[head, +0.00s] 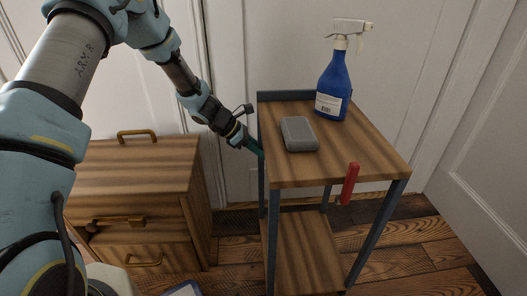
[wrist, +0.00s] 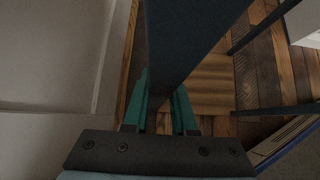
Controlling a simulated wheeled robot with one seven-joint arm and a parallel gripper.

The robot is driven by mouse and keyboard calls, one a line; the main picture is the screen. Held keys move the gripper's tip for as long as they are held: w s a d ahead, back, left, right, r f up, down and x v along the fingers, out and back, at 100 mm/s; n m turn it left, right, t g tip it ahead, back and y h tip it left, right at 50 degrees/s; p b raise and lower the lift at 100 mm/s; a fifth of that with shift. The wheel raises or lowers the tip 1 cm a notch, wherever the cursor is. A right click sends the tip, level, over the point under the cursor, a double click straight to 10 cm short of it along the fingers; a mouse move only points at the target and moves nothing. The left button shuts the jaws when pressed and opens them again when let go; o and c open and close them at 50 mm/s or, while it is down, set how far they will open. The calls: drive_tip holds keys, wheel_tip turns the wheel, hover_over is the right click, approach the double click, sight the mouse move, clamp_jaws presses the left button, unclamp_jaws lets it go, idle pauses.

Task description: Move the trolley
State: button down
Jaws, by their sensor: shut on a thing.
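The trolley (head: 345,157) has a wooden top, a wooden lower shelf (head: 303,250) and dark blue-grey metal legs. It stands upright in the middle of the head view. A red handle (head: 349,184) sticks out at its front edge. My gripper (head: 259,151) is at the left side of the trolley, just below top height. In the wrist view its green fingers (wrist: 160,105) are on both sides of a dark metal bar (wrist: 178,40) of the trolley, shut on it. The exact contact is partly hidden by the bar.
A blue spray bottle (head: 334,85) and a grey box-like item (head: 299,134) stand on the trolley top. A wooden drawer cabinet (head: 140,173) is at the left. White panelled walls or doors (head: 488,120) are behind and at right. Plank floor (head: 410,240) shows at front right.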

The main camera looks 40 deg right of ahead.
drive_tip(key=shift+w+d, duration=0.15)
drive_tip(key=shift+w, duration=0.2)
drive_tip(key=c, duration=0.6)
unclamp_jaws()
drive_tip(key=shift+c, duration=0.2)
drive_tip(key=shift+r, duration=0.1)
drive_tip(key=p+v, duration=0.3)
drive_tip(key=v, duration=0.7)
drive_tip(key=shift+a+r, duration=0.2)
drive_tip(key=shift+a, duration=0.1)
drive_tip(key=shift+w+a, duration=0.1)
drive_tip(key=shift+w, duration=0.05)
